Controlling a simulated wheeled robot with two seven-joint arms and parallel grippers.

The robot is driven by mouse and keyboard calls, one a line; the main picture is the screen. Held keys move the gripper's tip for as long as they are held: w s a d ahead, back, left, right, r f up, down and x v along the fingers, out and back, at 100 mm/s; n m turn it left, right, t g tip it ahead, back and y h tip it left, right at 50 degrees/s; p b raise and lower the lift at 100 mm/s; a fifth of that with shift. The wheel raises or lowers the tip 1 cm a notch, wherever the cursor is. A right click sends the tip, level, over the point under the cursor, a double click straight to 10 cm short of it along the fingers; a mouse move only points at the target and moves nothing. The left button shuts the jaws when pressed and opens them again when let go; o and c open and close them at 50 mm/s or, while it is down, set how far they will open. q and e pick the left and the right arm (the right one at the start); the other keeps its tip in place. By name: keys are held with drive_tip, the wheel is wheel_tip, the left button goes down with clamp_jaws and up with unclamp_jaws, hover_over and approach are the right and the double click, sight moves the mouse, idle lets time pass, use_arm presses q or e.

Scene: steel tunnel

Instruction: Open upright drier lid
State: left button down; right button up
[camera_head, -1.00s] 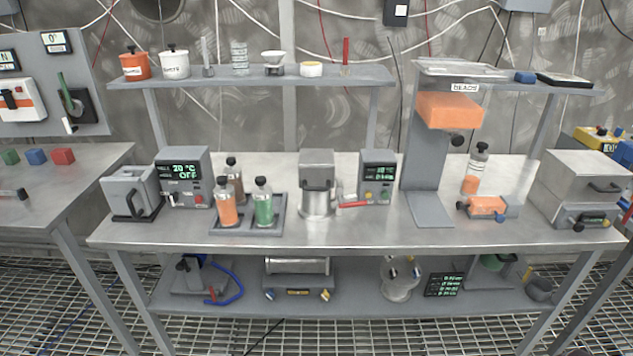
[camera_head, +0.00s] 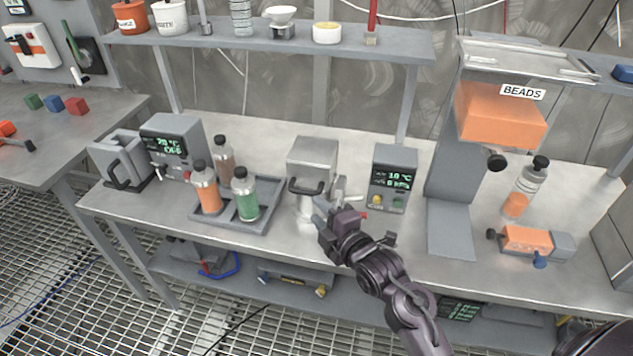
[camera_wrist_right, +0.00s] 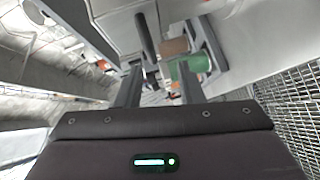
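The upright drier is a steel cylinder (camera_head: 304,208) with a grey box-shaped lid (camera_head: 313,158) and a dark handle (camera_head: 305,188) at the lid's front. The lid looks closed. My right gripper (camera_head: 325,207) is just in front and to the right of the cylinder, below the handle, and hides part of the drier. In the right wrist view my right gripper (camera_wrist_right: 158,82) has its fingers apart with nothing between their tips. A dark bar, apparently the handle (camera_wrist_right: 146,36), lies ahead of them. Whether a finger touches it I cannot tell. My left gripper is not in view.
A control box (camera_head: 393,178) with a display stands to the drier's right. A tray (camera_head: 262,221) with several bottles is close on its left. A shelf (camera_head: 270,43) runs behind. A bead dispenser (camera_head: 455,200) stands further right. The bench front edge is below my arm.

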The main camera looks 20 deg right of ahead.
sight(303, 192)
drive_tip(key=shift+w+r+n, duration=0.3)
drive_tip(key=shift+w+r, duration=0.25)
drive_tip(key=shift+w, duration=0.15)
drive_tip(key=p+x, duration=0.1)
drive_tip(key=x, duration=0.4)
drive_tip(key=shift+w+a, duration=0.1)
drive_tip(key=shift+a, duration=0.1)
drive_tip(key=shift+w+f, duration=0.2)
drive_tip(key=shift+w, duration=0.4)
drive_tip(key=shift+a, duration=0.1)
clamp_jaws()
